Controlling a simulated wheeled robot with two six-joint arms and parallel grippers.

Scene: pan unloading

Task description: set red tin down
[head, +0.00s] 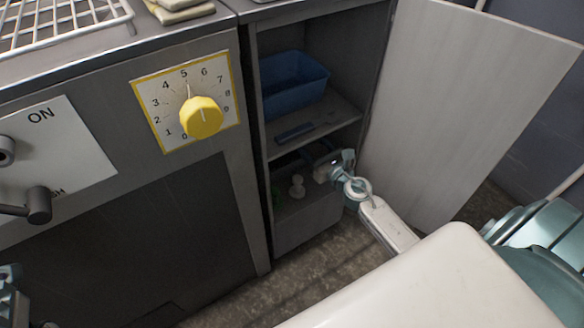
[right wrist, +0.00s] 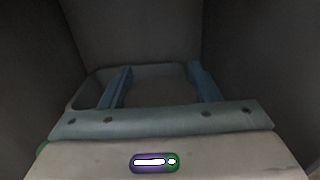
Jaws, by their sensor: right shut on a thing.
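No red surface shows in either view. My right gripper (head: 322,166) reaches into the dim lower compartment of the open cabinet. In the right wrist view its two blue fingers (right wrist: 160,85) stand apart, closed on a dark grey, tray-like thing with a rounded corner (right wrist: 85,88). Its colour and underside are lost in shadow, so I cannot tell if it is the tin or whether it rests on anything. My left gripper (head: 10,290) is only partly in view at the lower left edge; its jaws are unclear.
A blue bin (head: 293,88) and a flat dark-blue thing (head: 294,132) sit on the shelf above. The open cabinet door (head: 455,100) is to the right. A yellow knob (head: 201,117) is on the left panel.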

